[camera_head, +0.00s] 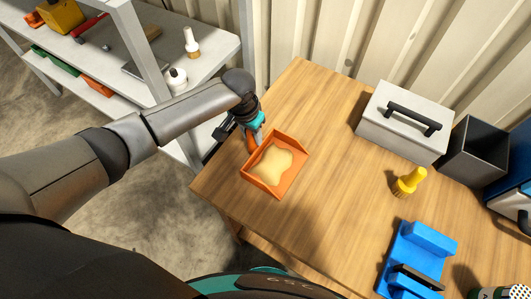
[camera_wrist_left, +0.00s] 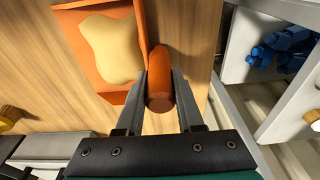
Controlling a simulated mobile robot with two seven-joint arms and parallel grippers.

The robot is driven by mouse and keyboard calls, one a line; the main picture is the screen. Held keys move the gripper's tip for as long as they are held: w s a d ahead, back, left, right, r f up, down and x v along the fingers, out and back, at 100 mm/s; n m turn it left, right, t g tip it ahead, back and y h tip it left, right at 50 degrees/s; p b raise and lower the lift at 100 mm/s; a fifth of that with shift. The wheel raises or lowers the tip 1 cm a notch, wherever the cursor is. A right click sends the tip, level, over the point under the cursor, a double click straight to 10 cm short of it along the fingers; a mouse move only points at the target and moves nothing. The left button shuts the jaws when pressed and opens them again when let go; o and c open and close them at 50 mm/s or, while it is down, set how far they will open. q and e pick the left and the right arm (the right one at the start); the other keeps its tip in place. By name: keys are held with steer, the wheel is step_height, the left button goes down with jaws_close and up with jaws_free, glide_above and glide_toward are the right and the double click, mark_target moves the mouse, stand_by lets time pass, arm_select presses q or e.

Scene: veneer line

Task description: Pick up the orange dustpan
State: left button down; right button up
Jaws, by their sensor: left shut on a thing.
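The orange dustpan (camera_head: 293,190) is at the left end of the wooden table in the head view, with a pale yellow heap lying in its pan. My left gripper (camera_head: 254,136) is at its handle side. In the left wrist view the gripper (camera_wrist_left: 160,95) is shut on the round orange handle (camera_wrist_left: 160,78), one finger on each side. The pan (camera_wrist_left: 72,22) shows beyond it at upper left. Whether the pan touches the table or is slightly raised, I cannot tell. My right gripper is in neither view.
A metal shelf (camera_head: 215,65) stands close behind my left arm. The table's middle is clear.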

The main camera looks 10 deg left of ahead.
arm_select(q)
steer(key=shift+r, duration=0.1)
step_height(320, 180, up, 20)
steer(key=p, duration=0.2)
stand_by(0.5)
stand_by(0.3)
